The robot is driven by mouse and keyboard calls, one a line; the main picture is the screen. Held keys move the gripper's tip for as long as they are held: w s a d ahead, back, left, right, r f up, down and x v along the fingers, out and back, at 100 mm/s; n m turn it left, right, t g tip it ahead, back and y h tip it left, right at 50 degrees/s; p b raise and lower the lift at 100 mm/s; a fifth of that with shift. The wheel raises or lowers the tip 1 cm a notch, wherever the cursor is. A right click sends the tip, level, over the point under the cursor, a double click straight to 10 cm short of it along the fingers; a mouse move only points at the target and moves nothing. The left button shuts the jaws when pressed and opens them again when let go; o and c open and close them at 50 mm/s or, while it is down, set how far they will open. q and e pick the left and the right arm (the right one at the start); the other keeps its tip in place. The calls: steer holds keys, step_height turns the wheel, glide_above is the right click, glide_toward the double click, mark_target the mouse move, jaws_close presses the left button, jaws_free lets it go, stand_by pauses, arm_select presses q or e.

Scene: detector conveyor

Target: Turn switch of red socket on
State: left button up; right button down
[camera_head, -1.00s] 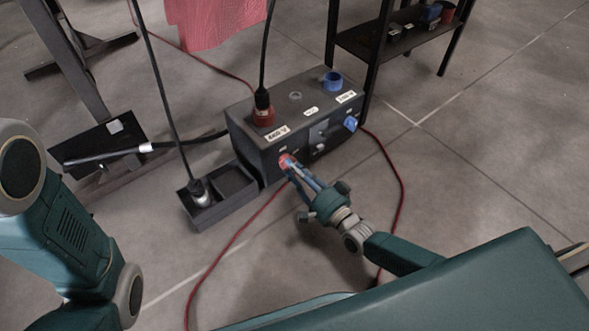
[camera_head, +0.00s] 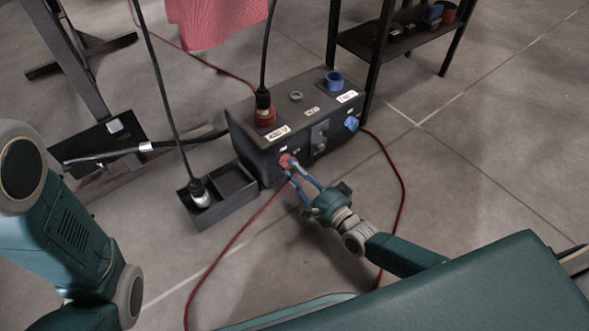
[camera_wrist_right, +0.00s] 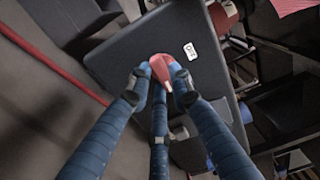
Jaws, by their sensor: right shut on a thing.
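The dark power box (camera_head: 322,94) stands on the floor with a red socket (camera_head: 264,114) on its top left, and a black cable plugged into it. Below it, on the front face, is a red switch (camera_head: 287,161), which also shows in the right wrist view (camera_wrist_right: 163,72). My right gripper (camera_head: 291,170) is at this switch. In the right wrist view its blue fingers (camera_wrist_right: 160,84) close around the red switch from both sides. The left arm (camera_head: 62,225) is at the left edge, and its gripper is out of view.
A blue socket (camera_head: 333,81) and blue switch (camera_head: 351,124) are on the right of the box. A black open bin (camera_head: 228,209) with a plug inside stands at left. A red cable (camera_head: 234,238) runs along the floor. A shelf (camera_head: 405,42) stands behind.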

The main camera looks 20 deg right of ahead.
steer(key=c, duration=1.5)
jaws_free()
steer(key=shift+c, duration=0.2)
steer(key=v, duration=1.2)
